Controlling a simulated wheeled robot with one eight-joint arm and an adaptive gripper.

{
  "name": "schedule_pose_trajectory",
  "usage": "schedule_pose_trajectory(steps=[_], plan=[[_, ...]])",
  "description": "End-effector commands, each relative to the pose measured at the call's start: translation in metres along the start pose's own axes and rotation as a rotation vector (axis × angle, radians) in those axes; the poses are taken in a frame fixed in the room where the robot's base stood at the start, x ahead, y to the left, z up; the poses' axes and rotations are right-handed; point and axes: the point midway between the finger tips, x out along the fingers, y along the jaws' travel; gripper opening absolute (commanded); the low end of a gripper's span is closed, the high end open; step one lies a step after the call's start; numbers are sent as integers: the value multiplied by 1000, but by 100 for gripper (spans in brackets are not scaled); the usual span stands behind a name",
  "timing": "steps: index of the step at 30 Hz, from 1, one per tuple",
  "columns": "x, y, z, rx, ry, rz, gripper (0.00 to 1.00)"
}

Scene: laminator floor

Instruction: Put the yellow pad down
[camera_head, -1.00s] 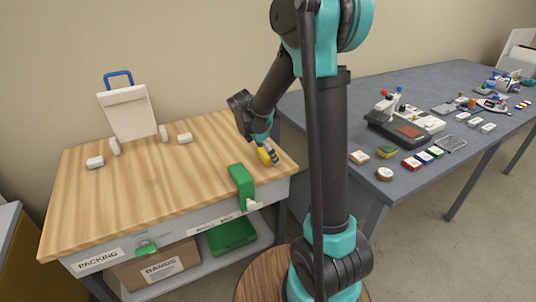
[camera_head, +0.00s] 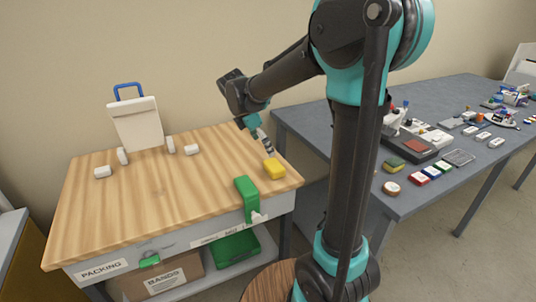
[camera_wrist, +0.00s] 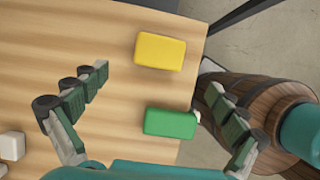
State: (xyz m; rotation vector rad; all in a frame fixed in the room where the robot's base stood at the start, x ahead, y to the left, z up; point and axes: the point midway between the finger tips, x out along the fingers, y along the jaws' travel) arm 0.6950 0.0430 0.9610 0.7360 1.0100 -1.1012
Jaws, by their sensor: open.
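The yellow pad (camera_head: 274,168) lies flat on the wooden packing table (camera_head: 150,200), near its right edge. It also shows in the wrist view (camera_wrist: 160,51), beyond the fingertips and clear of both fingers. My gripper (camera_head: 266,146) is open and empty above and behind the pad. In the wrist view its two fingers (camera_wrist: 158,85) are spread wide, with bare wood and the pad visible between them.
A green block (camera_head: 246,190) sits at the table's front right edge; it also shows between the fingers in the wrist view (camera_wrist: 170,123). White blocks and a white board with a blue handle (camera_head: 135,120) stand at the back left. The table's middle is clear.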

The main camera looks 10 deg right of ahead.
Motion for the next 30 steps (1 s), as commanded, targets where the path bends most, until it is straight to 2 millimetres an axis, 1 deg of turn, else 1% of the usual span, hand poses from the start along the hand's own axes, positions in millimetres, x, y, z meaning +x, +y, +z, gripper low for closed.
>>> schedule_pose_trajectory(steps=[2, 5, 8, 9, 11, 12, 14, 15, 18, 21, 25, 27, 30], plan=[[0, -4, 1, 28, 6, 3, 97], [10, -21, 5, 157, 35, 16, 97], [30, -53, 8, 402, 93, 35, 97], [40, -68, 7, 525, 124, 42, 97], [55, -93, 6, 720, 172, 50, 97], [64, -108, 4, 851, 207, 52, 97], [77, -131, -1, 1047, 260, 51, 97], [86, -146, -4, 1175, 295, 47, 97], [103, -178, -15, 1465, 379, 30, 97], [116, -201, -25, 1689, 449, 8, 97], [125, -218, -33, 1864, 504, -16, 97], [127, -221, -35, 1907, 518, -23, 97], [127, -222, -36, 1925, 525, -26, 97]])
